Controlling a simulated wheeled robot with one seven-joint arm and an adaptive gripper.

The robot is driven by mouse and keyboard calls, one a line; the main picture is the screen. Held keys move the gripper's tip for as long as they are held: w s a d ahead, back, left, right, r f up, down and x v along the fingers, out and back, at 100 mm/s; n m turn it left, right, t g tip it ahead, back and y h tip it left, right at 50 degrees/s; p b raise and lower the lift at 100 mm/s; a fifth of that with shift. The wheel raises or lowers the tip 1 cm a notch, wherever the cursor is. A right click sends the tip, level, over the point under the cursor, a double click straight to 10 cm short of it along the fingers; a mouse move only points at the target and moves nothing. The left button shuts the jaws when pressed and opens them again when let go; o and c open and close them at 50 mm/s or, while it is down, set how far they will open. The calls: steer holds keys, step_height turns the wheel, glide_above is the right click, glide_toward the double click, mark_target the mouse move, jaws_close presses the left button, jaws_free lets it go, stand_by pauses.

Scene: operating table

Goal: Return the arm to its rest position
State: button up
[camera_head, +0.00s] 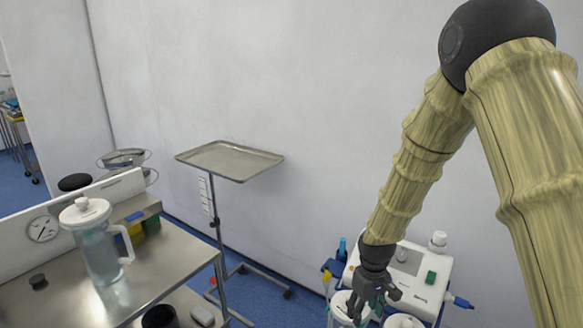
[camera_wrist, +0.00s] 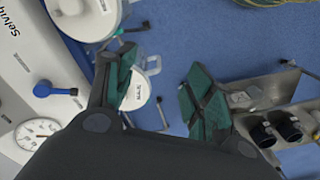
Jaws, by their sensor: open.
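My arm (camera_head: 424,150) has a bamboo-like surface and reaches from the upper right of the head view down to the lower middle. My gripper (camera_head: 372,306) is dark and points downward, in front of a white machine and close to white-lidded canisters. In the wrist view my gripper (camera_wrist: 161,92) has its two green-padded fingers spread apart, with nothing between the pads. Blue floor and part of a clear, white-lidded vessel (camera_wrist: 136,92) show beyond the fingers. I cannot tell from these views whether the gripper touches a canister.
The white machine (camera_head: 419,282) stands behind my gripper. A metal tray on a stand (camera_head: 230,160) is at centre left. A steel table (camera_head: 165,268) holds a lidded jug (camera_head: 98,245) at lower left. The wall bounds the back; blue floor shows between.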

steer(key=s+f+m, duration=0.2)
steer(key=s+f, duration=1.3)
steer(key=f, duration=0.1)
steer(key=s+d+f+m, duration=0.1)
steer(key=s+f, duration=0.3)
steer(key=s, duration=0.7)
steer(key=s+d+f+m, duration=0.2)
steer(key=s+f, duration=0.2)
steer(key=s, duration=0.7)
steer(key=shift+s, duration=0.1)
